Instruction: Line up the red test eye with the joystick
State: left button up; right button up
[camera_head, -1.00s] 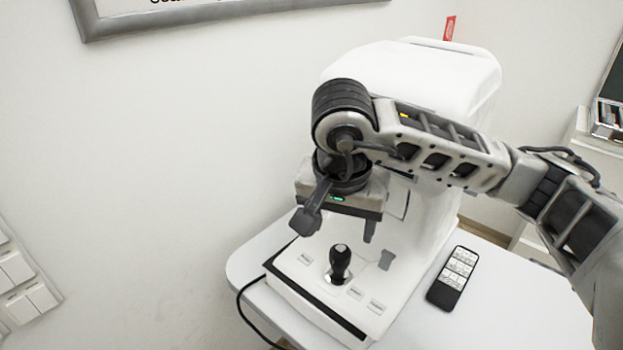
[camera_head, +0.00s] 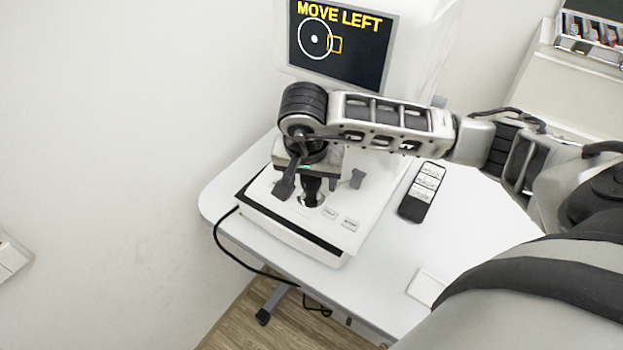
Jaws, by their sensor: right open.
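The black joystick (camera_head: 312,194) stands on the white base of the eye test machine (camera_head: 290,222). My right gripper (camera_head: 300,186) points down at the joystick, its jaws open. The machine's screen (camera_head: 341,42) reads "MOVE LEFT" in yellow. It shows a white circle with a white dot inside and a small orange square overlapping the circle's right edge. No red test eye shows in this view. My left gripper is out of view.
A black remote with white buttons (camera_head: 422,191) lies on the white table (camera_head: 390,255) right of the base. A black cable (camera_head: 232,253) hangs over the table's left edge. A small white card (camera_head: 425,288) lies near the front. A shelf (camera_head: 570,95) stands at upper right.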

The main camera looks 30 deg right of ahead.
jog(key=shift+x, duration=0.9)
jog(key=shift+c, duration=0.3)
jog(key=c, duration=1)
jog(key=shift+w+a, duration=0.15)
jog(key=shift+a, duration=0.1)
jog(key=shift+w+a, duration=0.3)
jog(key=shift+a, duration=0.4)
jog(key=shift+w+a+b, duration=0.1)
jog(key=shift+a+b, duration=0.05)
jog(key=shift+b, duration=0.15)
jog(key=shift+a+r, duration=0.1)
